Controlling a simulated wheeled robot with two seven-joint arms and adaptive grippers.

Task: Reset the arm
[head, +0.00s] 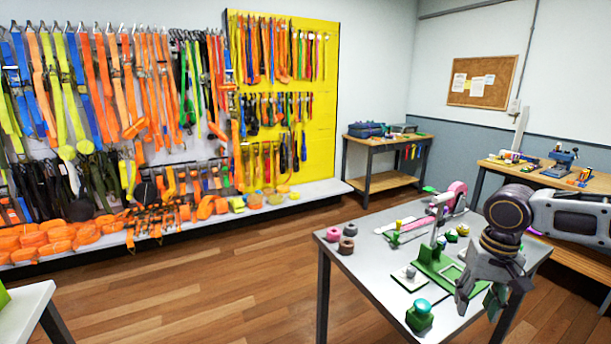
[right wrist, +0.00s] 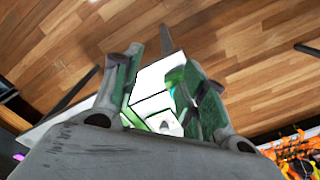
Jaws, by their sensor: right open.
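My right gripper (head: 482,300) hangs over the right front part of the grey metal table, its fingers pointing down. It is open and I see nothing between its fingers. In the right wrist view its two fingers (right wrist: 160,85) stand apart, with part of the table top and a green edge showing between them. A green fixture (head: 437,268) with an upright post is on the table just left of the gripper. My left gripper is not in view.
The grey table (head: 350,268) also holds small rolls (head: 346,246), a green-teal knob piece (head: 419,316) and a pink strap (head: 412,230). A strap wall (head: 110,100) fills the left. Workbenches (head: 385,145) stand behind. Wood floor (head: 230,280) is clear left of the table.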

